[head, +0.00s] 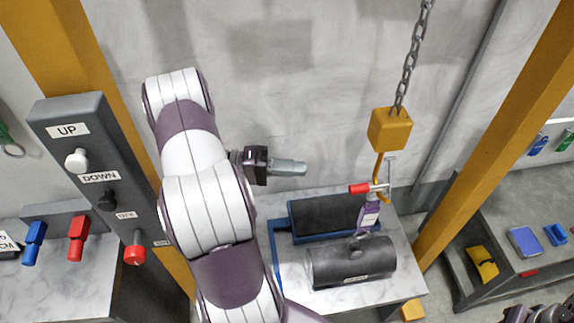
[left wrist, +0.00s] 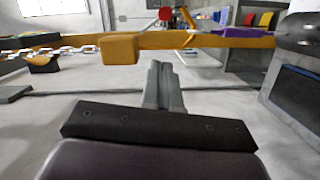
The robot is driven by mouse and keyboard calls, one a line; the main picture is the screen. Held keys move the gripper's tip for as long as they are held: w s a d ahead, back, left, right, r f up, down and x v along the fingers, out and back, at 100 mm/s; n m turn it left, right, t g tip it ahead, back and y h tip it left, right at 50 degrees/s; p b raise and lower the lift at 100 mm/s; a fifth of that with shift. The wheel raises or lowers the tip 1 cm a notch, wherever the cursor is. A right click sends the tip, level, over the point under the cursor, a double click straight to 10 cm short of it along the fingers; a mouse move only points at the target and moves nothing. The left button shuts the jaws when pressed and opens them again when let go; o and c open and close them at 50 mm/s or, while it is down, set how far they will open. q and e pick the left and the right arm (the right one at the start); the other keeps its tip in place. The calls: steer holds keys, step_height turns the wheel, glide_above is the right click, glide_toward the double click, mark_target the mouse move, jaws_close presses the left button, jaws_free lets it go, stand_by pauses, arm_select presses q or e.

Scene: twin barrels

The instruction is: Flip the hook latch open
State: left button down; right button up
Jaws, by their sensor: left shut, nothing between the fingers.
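The hook latch is a small red-handled lever (head: 359,188) on a grey bar across the yellow hook (head: 384,190), which hangs on a chain under a yellow block (head: 389,129). The red handle points left in the head view. In the left wrist view the red lever (left wrist: 187,18) is beyond the fingertips and the yellow block (left wrist: 119,48) is to the left. My left gripper (head: 303,169) is shut and empty, left of the latch and apart from it; its closed fingers show in the left wrist view (left wrist: 163,70). A part at the head view's bottom right corner may be my right gripper; its fingers are unclear.
A dark barrel (head: 350,264) with a purple part (head: 368,216) above it stands on a marble-topped bench. A second dark barrel (head: 318,215) lies behind it in a blue cradle (head: 291,225). The chain (head: 408,62) hangs above. A yellow post (head: 490,150) rises at right.

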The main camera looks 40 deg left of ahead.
arm_select(q)
steer(key=w+d+p, duration=0.2)
steer(key=d, duration=0.6)
steer(key=shift+w+f, duration=0.4)
steer(key=shift+f, duration=0.05)
steer(key=shift+s+d+r+n+p, duration=0.1)
steer(key=shift+d+n+p, duration=0.05)
steer(key=shift+n+p, duration=0.3)
steer(key=shift+s+d+r+n+p, duration=0.1)
steer(key=shift+n+p, duration=0.15)
steer(key=shift+p, duration=0.2)
